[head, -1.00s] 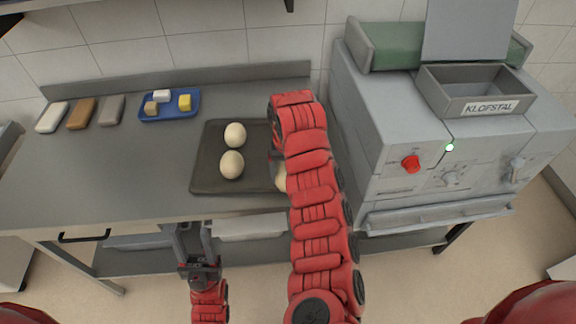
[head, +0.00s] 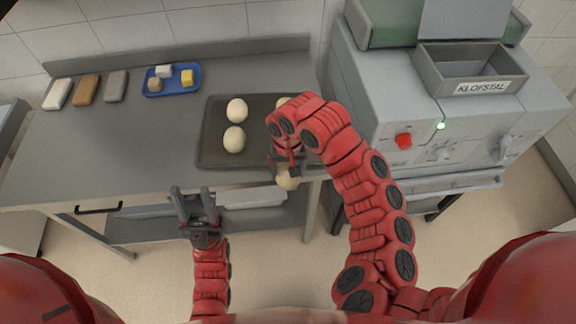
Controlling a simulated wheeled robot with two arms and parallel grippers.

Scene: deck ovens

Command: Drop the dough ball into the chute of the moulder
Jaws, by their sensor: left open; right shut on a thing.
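My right gripper (head: 288,171) is shut on a pale dough ball (head: 287,183), held in front of the dark tray (head: 210,133) near the table's front edge. The gripper and arm partly hide this ball. Two more dough balls (head: 237,110) (head: 234,139) sit on the tray, and a further ball (head: 283,101) shows partly behind my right arm. The moulder (head: 390,105) stands right of the table, with its open grey chute (head: 432,75) on top, labelled KLOFSTAL. My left gripper (head: 194,200) is open and empty, in front of the table edge.
A blue tray (head: 150,93) with small blocks lies at the table's back. Three bars (head: 87,89) in white, brown and grey lie left of it. A green belt (head: 392,32) is behind the chute. The left and middle front of the table are clear.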

